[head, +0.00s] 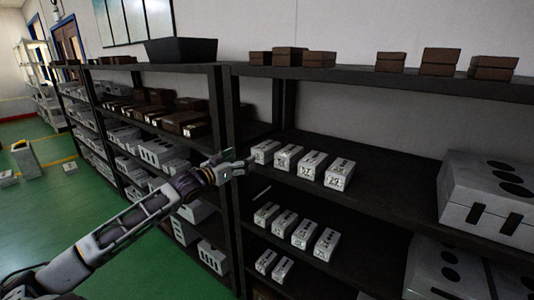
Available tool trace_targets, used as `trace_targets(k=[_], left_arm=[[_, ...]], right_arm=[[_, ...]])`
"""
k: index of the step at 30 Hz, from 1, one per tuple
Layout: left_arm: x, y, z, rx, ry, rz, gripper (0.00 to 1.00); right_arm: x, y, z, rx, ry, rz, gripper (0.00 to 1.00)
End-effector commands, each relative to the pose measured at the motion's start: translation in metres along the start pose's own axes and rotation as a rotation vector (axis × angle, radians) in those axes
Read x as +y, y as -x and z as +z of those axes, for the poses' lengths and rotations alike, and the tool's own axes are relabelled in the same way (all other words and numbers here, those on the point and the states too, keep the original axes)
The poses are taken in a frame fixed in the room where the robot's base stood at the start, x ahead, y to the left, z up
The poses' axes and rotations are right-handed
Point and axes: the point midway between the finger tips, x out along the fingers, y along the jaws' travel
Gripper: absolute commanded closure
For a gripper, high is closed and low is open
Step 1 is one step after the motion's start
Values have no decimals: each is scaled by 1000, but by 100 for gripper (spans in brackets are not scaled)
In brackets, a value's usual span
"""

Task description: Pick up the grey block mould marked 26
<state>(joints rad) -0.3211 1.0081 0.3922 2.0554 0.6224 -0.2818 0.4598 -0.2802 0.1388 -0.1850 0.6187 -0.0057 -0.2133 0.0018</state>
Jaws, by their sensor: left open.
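A row of small grey block moulds stands on the middle shelf (375,190) of the right rack: a leftmost block (266,149), a second block (288,156), a third block (312,163) and a rightmost block (341,172). Dark numbers are on their front faces, too small to read surely, so I cannot tell which one is marked 26. My left gripper (246,165) is open and empty at the shelf's front edge, just left of the leftmost block. It appears apart from the blocks. My right gripper is not in view.
More small grey blocks (302,233) stand on the shelf below. Large grey moulds (490,198) fill the right end. Brown boxes (440,61) sit on the top shelf. A dark rack post (232,125) rises beside my left gripper. Green floor (60,220) is open at left.

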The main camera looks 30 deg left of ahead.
Motion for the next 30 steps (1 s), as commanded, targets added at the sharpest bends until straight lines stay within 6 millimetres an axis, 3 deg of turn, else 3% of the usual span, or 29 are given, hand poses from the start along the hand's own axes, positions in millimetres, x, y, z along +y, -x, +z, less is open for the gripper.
trace_targets(k=[30], left_arm=[[-1,-39,-1,2,1,-1,16]], right_arm=[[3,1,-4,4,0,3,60]])
